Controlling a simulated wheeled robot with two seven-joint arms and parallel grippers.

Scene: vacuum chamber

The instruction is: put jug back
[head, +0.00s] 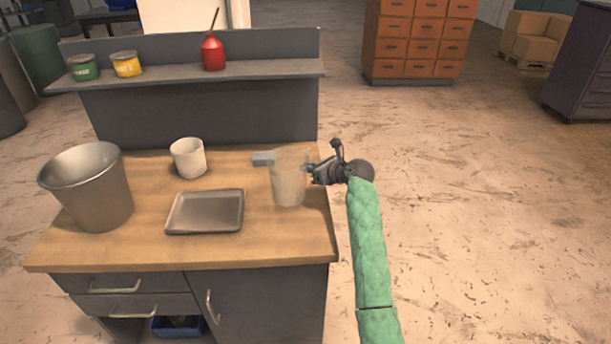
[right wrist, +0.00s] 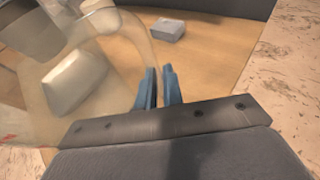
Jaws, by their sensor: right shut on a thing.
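A translucent beige jug (head: 289,182) is at the right side of the wooden worktop, upright as far as I can see. It also shows in the right wrist view (right wrist: 122,50), filling the left part, with other things seen through its wall. My right gripper (head: 309,170) reaches in from the right at the jug's upper side. Its blue fingers (right wrist: 161,88) are close together, shut on the jug. The exact grip spot, and whether the base touches the worktop, I cannot tell. My left gripper is not in view.
A grey block (head: 263,158) lies just behind the jug. A metal tray (head: 205,229), a white cup (head: 188,158) and a metal bucket (head: 88,190) stand to the left. The shelf (head: 180,76) holds two tins and a red oil can (head: 213,54); its right part is free.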

